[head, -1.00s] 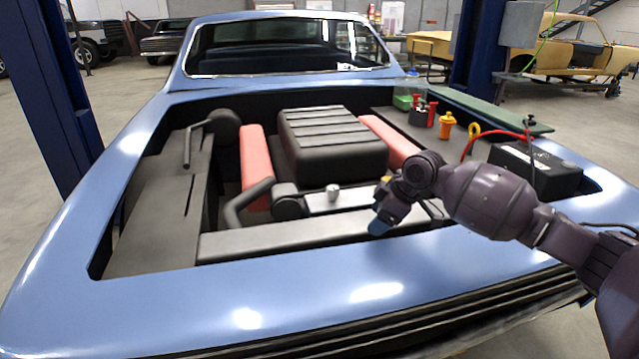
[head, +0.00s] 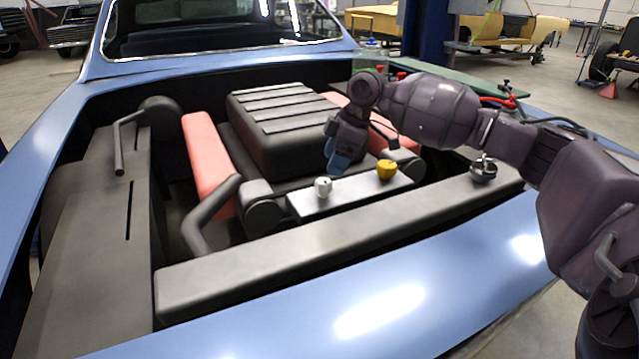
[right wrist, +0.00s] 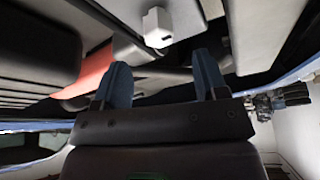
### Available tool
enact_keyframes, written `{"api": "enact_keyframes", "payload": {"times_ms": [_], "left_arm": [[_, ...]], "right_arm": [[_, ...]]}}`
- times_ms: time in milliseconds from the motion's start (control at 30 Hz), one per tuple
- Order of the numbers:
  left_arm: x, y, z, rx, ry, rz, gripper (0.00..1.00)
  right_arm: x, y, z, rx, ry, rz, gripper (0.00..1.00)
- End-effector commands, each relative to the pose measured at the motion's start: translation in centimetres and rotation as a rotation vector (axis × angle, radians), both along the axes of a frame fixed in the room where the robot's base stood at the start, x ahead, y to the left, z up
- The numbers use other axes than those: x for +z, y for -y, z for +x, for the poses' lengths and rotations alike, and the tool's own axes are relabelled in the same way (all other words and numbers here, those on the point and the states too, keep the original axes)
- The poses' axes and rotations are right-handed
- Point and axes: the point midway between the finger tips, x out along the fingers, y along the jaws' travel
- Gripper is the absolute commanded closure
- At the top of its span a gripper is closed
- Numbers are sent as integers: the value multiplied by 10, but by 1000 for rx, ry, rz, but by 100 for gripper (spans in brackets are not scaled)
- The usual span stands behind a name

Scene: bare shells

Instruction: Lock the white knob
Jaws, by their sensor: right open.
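The white knob (head: 323,187) stands on a light grey plate (head: 350,194) at the front of the engine bay. My right gripper (head: 334,168) is just above and behind the knob in the head view, apart from it, with blue fingertips pointing down. In the right wrist view the two blue fingers (right wrist: 162,85) are spread with nothing between them. The white knob (right wrist: 158,27) shows there beyond the fingertips, near the top middle. My left gripper is not in view.
A yellow knob (head: 387,169) sits on the same plate, right of the white one. A black ribbed engine cover (head: 278,125) stands behind. A dark front bar (head: 330,236) and a hose (head: 208,214) lie near the plate. A silver cap (head: 483,169) is at the right.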

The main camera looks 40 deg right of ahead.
Motion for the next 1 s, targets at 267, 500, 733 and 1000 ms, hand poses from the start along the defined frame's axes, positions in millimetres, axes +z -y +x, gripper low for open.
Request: {"api": "enact_keyframes", "payload": {"times_ms": [267,500,733,1000], "left_arm": [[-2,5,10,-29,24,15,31],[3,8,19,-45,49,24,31],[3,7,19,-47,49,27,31],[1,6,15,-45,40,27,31]], "right_arm": [[-48,-14,10,1,-8,1,34],[-61,-19,14,0,-4,-1,34],[-60,-20,14,0,-1,-1,34],[-60,-20,14,0,-1,-1,61]]}}
